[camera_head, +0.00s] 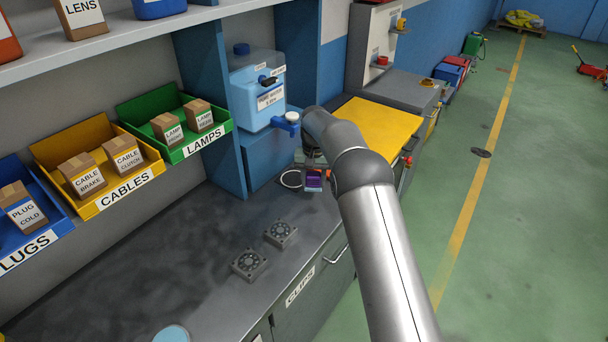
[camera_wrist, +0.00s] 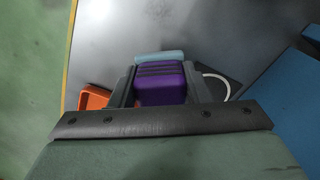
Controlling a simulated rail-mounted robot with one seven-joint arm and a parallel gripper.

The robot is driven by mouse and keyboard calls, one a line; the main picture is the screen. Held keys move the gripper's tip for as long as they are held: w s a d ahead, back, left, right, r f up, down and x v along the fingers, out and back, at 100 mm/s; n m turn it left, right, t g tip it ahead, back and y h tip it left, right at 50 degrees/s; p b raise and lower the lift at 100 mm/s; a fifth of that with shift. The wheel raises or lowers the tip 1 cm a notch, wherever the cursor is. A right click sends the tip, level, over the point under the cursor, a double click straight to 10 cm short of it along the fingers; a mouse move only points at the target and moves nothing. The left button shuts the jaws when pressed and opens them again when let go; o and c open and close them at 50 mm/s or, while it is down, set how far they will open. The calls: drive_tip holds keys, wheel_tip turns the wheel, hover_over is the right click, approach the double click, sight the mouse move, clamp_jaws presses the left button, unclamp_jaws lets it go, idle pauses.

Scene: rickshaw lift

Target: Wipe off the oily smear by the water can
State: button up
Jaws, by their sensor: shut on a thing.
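My gripper (camera_wrist: 160,88) is shut on a purple block (camera_wrist: 160,94) with dark stripes and a pale blue strip (camera_wrist: 160,57) at its far edge. In the head view the purple block (camera_head: 314,180) shows low at the counter, below my wrist; I cannot tell whether it touches the surface. The water can (camera_head: 258,92), pale blue with a blue tap (camera_head: 287,123), stands on a blue stand left of my gripper. A dark patch (camera_wrist: 234,87) lies beside the block in the wrist view; I cannot tell whether it is the smear or shadow.
A white ring (camera_head: 291,179) lies on the grey counter (camera_head: 200,262) by the block. An orange piece (camera_wrist: 93,97) lies on the block's other side. Two dark square parts (camera_head: 280,234) sit nearer. Labelled bins (camera_head: 125,197) line the left wall. The counter's front middle is clear.

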drive_tip(key=shift+r+p, duration=0.65)
drive_tip(key=shift+r, duration=1.1)
